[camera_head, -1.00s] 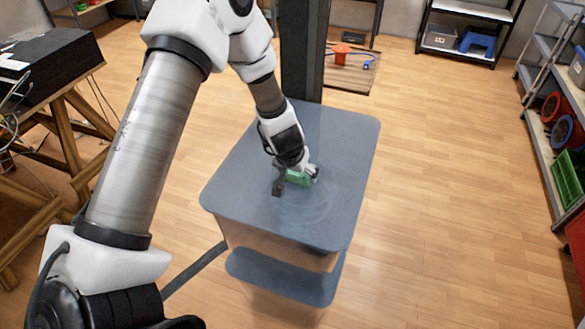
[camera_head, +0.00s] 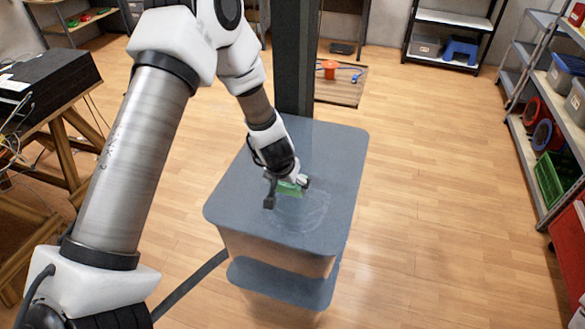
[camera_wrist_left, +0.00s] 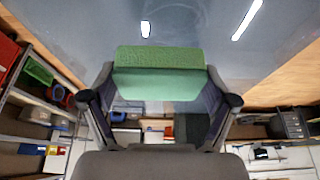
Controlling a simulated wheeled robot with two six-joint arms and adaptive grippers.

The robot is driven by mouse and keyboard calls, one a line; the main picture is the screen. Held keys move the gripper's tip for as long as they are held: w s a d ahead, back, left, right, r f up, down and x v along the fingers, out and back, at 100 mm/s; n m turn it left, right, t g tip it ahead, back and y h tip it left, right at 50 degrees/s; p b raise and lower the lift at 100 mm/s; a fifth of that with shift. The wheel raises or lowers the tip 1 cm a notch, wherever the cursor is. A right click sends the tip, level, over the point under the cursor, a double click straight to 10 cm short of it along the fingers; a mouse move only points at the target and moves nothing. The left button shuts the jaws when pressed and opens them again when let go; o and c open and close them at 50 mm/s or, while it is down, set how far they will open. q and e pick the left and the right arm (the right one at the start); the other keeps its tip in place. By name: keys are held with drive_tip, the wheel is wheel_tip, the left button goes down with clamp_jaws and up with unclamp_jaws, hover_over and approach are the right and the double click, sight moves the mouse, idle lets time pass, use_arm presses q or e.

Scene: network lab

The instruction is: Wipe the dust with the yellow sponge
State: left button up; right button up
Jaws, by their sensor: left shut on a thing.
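A green sponge (camera_head: 289,189) is held between the fingers of my left gripper (camera_head: 287,191), over the middle of a grey-blue table top (camera_head: 325,150). No yellow sponge shows. In the left wrist view the green sponge (camera_wrist_left: 158,72) spans the gap between both fingers of the left gripper (camera_wrist_left: 159,99). A faint whitish dust smear (camera_head: 310,212) lies on the table top just in front and to the right of the sponge. Pale marks show beyond the sponge in the wrist view. Whether the sponge touches the surface is hard to tell. My right gripper is out of view.
Shelves with bins (camera_head: 565,75) line the right side. A board with an orange item (camera_head: 329,67) lies on the floor behind. The table top around the sponge is otherwise clear.

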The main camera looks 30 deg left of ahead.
use_arm(q)
wheel_tip(320, 180, up, 2)
drive_tip(key=shift+r+p, duration=0.1)
drive_tip(key=shift+p, duration=0.6)
drive_tip(key=shift+r+p, duration=0.5)
drive_tip(key=shift+p, duration=0.1)
